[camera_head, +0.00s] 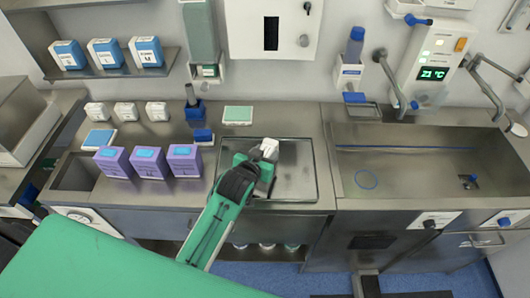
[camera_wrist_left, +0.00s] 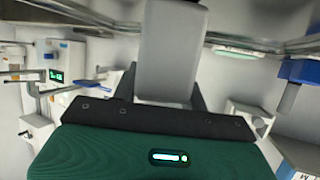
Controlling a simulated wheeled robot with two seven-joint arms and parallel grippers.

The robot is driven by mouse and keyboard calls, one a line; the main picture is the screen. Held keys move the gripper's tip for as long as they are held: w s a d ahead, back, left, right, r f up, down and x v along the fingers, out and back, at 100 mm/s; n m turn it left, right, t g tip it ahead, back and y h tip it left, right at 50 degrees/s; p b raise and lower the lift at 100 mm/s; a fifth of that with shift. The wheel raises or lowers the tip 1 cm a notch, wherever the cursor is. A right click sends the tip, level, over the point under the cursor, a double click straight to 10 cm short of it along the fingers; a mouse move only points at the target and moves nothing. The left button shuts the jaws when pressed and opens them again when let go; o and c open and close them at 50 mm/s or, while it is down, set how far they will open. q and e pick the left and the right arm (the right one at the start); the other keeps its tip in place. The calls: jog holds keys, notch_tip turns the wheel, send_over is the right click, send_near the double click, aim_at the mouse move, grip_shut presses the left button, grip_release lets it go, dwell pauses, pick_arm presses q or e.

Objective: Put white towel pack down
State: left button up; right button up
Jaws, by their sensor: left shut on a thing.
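The white towel pack (camera_head: 270,147) is a small white block at the far end of my left gripper (camera_head: 262,158). In the left wrist view the pack (camera_wrist_left: 170,52) stands out between the dark fingers, and my left gripper (camera_wrist_left: 163,88) is shut on it. In the head view, pack and gripper appear over the left part of the dark metal tray (camera_head: 297,182) on the counter. The gripper hides part of the tray, and I cannot tell whether the pack touches it. My right gripper is not in view.
Purple boxes (camera_head: 115,163) stand left of my arm, with several white packs (camera_head: 126,112) behind them. A blue holder (camera_head: 195,110) and a green-topped pack (camera_head: 237,115) sit behind the tray. The sink (camera_head: 420,165) is on the right. The tray's right part is clear.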

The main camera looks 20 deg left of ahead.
pick_arm(q)
jog(key=shift+f, duration=0.2)
jog(key=shift+f, duration=0.1)
jog(key=o, duration=0.9)
jog(key=shift+o, duration=0.7)
jog(key=b+v, duration=0.2)
jog(key=v, duration=1)
jog(key=shift+r, duration=0.25)
